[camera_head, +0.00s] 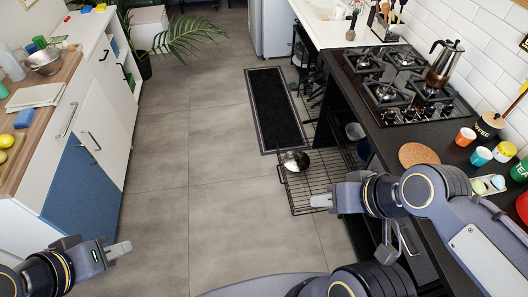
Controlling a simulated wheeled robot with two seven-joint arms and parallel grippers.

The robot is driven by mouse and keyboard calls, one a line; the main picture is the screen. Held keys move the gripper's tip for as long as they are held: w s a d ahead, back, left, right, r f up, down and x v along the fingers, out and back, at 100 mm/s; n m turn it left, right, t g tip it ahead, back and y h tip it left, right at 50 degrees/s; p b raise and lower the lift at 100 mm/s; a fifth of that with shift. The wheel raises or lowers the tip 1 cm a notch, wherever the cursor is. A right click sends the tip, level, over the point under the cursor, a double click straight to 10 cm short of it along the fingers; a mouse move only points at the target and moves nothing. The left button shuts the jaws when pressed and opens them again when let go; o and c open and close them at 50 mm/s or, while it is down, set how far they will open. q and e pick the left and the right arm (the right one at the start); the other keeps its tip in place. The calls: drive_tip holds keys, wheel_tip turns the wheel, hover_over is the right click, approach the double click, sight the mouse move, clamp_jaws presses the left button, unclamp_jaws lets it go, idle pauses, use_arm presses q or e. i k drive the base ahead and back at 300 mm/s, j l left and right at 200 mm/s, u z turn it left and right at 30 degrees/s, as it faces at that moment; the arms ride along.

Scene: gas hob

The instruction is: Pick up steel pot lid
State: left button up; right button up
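A small round shiny steel piece (295,160), which looks like the pot lid, lies at the far left end of a pulled-out black wire rack (315,182) low beside the right counter. My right gripper (322,201) is in front of and right of it in the picture, apart from it and seemingly higher up, pointing left. My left gripper (120,250) is at the lower left over the floor, far from the lid. The fingers of each gripper overlap in this view, so their opening is unclear. I see nothing held in either.
The right counter carries a gas hob (400,85), a moka pot (443,65), a cork mat (418,155) and several cups. A dark floor mat (275,108) lies beyond the rack. A white cabinet (90,120) stands left. The middle floor is clear.

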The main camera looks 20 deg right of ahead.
sight(296, 161)
drive_tip(key=i+j+u, duration=0.25)
drive_tip(key=i, duration=0.25)
drive_tip(key=i+u, duration=0.25)
drive_tip(key=i, duration=0.25)
drive_tip(key=i+l+z, duration=0.1)
drive_tip(key=i+z, duration=0.25)
drive_tip(key=i+j+z, duration=0.1)
drive_tip(key=i+z, duration=0.3)
drive_tip(key=i, duration=0.15)
drive_tip(key=i+j+z, duration=0.2)
drive_tip(key=i+z, duration=0.6)
drive_tip(key=i, duration=0.15)
drive_tip(key=i+j+z, duration=0.1)
drive_tip(key=i+z, duration=0.3)
drive_tip(key=i, duration=0.15)
